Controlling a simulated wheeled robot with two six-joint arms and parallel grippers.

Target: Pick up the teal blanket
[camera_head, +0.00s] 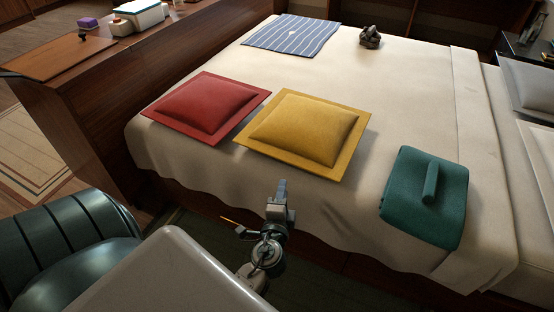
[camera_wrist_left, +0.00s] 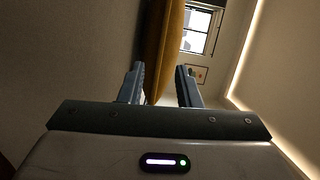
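The teal blanket (camera_head: 408,203) lies folded on the bed's near edge, at the right of the head view, with a rolled ridge standing up on top. My left gripper (camera_head: 282,186) is in front of the bed, below the yellow cushion (camera_head: 305,130) in the picture and well to the left of the blanket. In the left wrist view its two fingers (camera_wrist_left: 160,88) are apart with nothing between them, and the yellow cushion (camera_wrist_left: 164,45) shows beyond them. The blanket is not in the wrist view. My right gripper is not in view.
The cream bed (camera_head: 400,95) also holds a red cushion (camera_head: 207,105), a striped blue cloth (camera_head: 291,35) and a small dark object (camera_head: 370,37). A green armchair (camera_head: 70,245) stands at lower left. Bare bedspread separates the yellow cushion from the blanket.

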